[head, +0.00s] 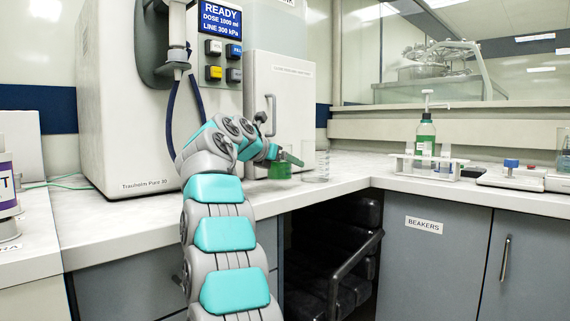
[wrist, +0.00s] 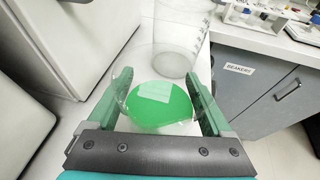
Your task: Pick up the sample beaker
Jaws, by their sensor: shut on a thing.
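A glass beaker with green liquid (head: 280,171), which fits the sample beaker, is at the counter in front of the white machine. In the wrist view the beaker with green liquid (wrist: 160,108) sits between the two green fingers of my gripper (wrist: 157,78). The fingers press on its left and right sides. In the head view my gripper (head: 291,158) is at the beaker's upper part and hides some of it. The beaker looks upright. I cannot tell whether its base touches the counter.
A clear empty beaker (head: 321,167) stands just right of the held one; it also shows in the wrist view (wrist: 180,45). The white machine (head: 150,100) is close on the left. A rack with a green bottle (head: 425,140) stands farther right on the counter.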

